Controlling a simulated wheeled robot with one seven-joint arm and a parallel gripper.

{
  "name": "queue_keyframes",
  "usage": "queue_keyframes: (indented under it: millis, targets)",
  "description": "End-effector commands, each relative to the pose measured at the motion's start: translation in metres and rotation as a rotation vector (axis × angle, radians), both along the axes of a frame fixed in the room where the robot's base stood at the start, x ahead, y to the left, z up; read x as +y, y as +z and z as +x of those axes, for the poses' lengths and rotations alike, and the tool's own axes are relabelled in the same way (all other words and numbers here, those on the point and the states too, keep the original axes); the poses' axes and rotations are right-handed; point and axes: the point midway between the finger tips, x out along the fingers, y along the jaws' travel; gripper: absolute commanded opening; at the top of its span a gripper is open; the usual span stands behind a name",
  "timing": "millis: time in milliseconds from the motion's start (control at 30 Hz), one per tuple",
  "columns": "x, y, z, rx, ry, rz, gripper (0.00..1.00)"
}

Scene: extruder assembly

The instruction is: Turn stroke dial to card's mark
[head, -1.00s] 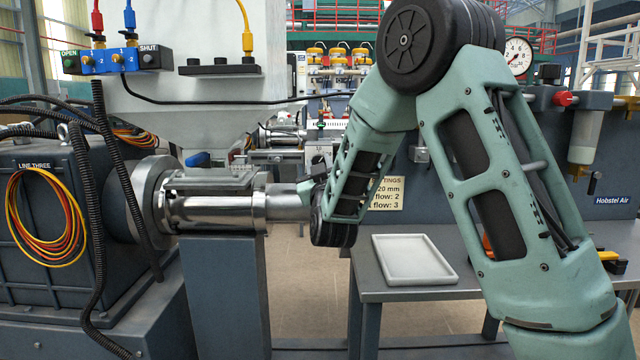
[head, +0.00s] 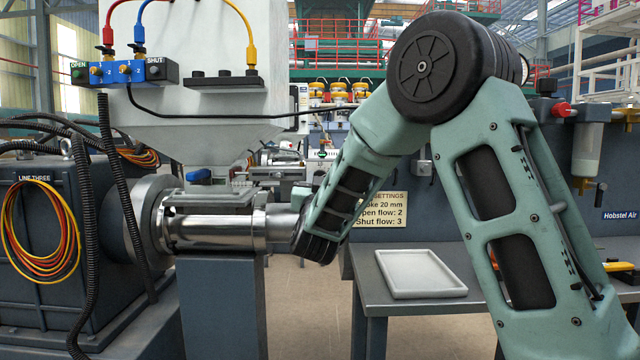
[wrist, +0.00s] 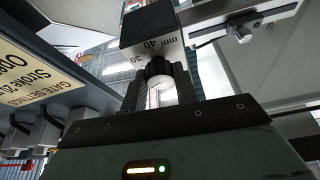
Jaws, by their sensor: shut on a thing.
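In the wrist view, my gripper (wrist: 160,82) is shut on a small dark knob with a pale round end (wrist: 161,92), which I take to be the stroke dial. It sits against a block (wrist: 152,40) with a black side and a silver face marked "mm", "40" and "30". No pointer position can be read. In the head view my forearm and wrist hide the gripper and dial. The settings card (head: 387,208) hangs behind my wrist and is partly covered; it reads stroke 20 mm, open flow 2, shut flow 3. Its edge also shows in the wrist view (wrist: 22,72).
The extruder barrel (head: 205,232) stands just left of my wrist, under the hopper (head: 190,130). A valve box with OPEN and SHUT buttons (head: 125,72) is at upper left. A bench with an empty white tray (head: 420,275) is at right, below my arm.

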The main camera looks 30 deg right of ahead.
Motion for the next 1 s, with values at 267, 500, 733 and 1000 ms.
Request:
queue_keyframes:
  millis: [267, 500, 733, 1000]
  targets:
    - [0.0, -0.001, 0.0, 0.002, 0.001, 0.0, 0.38]
    - [0.0, 0.0, 0.0, 0.002, 0.001, -0.001, 0.51]
    - [0.006, -0.004, -0.006, 0.002, 0.002, 0.0, 0.51]
    - [0.035, -0.024, -0.047, 0.005, 0.004, -0.002, 0.51]
